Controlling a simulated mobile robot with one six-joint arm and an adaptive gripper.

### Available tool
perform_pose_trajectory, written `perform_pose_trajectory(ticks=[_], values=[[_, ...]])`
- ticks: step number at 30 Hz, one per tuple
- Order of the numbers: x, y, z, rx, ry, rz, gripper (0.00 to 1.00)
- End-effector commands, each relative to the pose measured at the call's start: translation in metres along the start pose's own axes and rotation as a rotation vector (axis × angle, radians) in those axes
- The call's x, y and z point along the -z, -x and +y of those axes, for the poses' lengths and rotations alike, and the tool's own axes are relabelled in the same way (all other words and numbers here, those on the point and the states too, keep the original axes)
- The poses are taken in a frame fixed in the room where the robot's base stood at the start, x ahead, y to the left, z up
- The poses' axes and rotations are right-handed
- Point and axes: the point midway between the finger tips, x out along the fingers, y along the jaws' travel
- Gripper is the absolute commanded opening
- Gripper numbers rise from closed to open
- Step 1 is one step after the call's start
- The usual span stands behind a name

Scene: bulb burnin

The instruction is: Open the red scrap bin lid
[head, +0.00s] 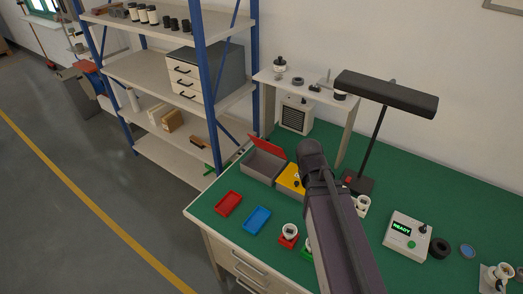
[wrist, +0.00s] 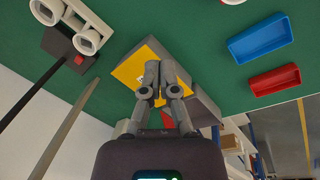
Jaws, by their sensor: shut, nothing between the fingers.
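The red scrap bin is a grey box (head: 264,168) on the green bench. Its red lid (head: 268,146) stands tilted up along the back edge, so the inside shows from above. A bin with a yellow lid (head: 289,180) stands directly to its right, its lid lying flat and partly hidden by my arm. In the wrist view my gripper (wrist: 161,66) is shut and empty, in front of the yellow lid (wrist: 128,70). The grey bin (wrist: 205,108) is beside it on the right, and a bit of red lid (wrist: 168,119) shows behind the fingers.
A red tray (head: 228,204) and a blue tray (head: 257,220) lie left of my arm. A black lamp (head: 385,92) and a small raised shelf (head: 300,80) stand behind. A tester reading READY (head: 407,231) is at the right. Blue-posted shelving (head: 205,70) borders the bench at the left.

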Motion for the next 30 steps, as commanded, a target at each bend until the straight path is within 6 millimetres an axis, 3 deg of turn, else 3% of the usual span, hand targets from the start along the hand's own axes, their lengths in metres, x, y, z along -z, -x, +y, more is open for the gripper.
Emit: perform_pose_trajectory(ticks=[1, 3, 12, 21, 30], values=[[0.013, -0.014, -0.005, -0.046, 0.085, 0.007, 0.00], [0.028, -0.023, -0.009, -0.122, 0.219, 0.014, 0.00], [0.104, -0.044, -0.043, -0.506, 0.875, -0.026, 0.00], [0.179, -0.038, -0.111, -0.925, 1.494, -0.208, 0.00], [0.219, -0.020, -0.174, -1.226, 1.851, -0.442, 0.00]])
